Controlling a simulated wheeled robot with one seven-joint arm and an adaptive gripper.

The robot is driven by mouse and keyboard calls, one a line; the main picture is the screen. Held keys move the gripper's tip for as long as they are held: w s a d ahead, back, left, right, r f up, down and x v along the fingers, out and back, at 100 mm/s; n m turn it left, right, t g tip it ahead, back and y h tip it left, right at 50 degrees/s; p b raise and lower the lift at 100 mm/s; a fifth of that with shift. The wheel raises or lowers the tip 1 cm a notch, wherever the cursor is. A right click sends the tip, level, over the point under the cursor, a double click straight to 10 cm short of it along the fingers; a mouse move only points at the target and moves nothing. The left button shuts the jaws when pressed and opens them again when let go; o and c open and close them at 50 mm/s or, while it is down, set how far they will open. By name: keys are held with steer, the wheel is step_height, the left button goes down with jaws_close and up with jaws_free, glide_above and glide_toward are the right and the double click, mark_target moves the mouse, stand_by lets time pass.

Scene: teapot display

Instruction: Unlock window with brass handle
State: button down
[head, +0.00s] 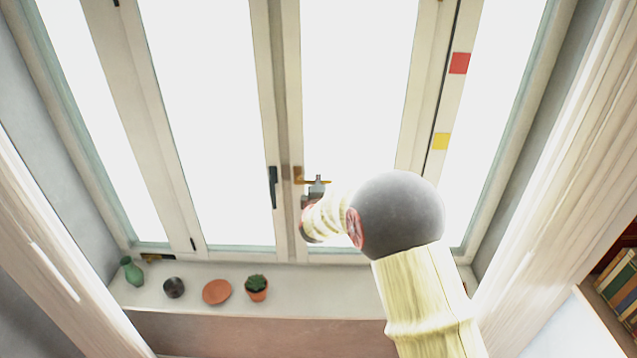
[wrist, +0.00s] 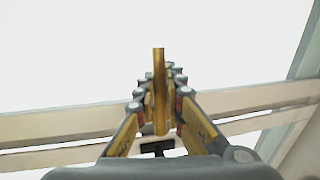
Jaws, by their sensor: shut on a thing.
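The brass handle (head: 318,182) sits on the middle upright of the white window frame in the head view and points to the right, roughly level. A brass plate (head: 298,175) is at its left end. My gripper (head: 317,184) is at the handle, with my arm reaching in from the lower right. In the wrist view the brass handle (wrist: 159,90) runs between the fingers, and my gripper (wrist: 160,100) is shut on it. A dark handle (head: 273,187) hangs down on the upright just left of the brass one.
The sill (head: 190,290) below holds a green vase (head: 132,271), a dark round pot (head: 174,288), a terracotta dish (head: 216,291) and a potted cactus (head: 256,287). Books (head: 622,280) stand on a shelf at the right. Wooden side panels flank the window.

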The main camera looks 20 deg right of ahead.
steer(key=c, duration=1.9)
jaws_free()
steer(key=shift+s+a, duration=0.1)
steer(key=v, duration=1.1)
steer(key=shift+s+a+r, duration=0.15)
steer(key=shift+s, duration=0.15)
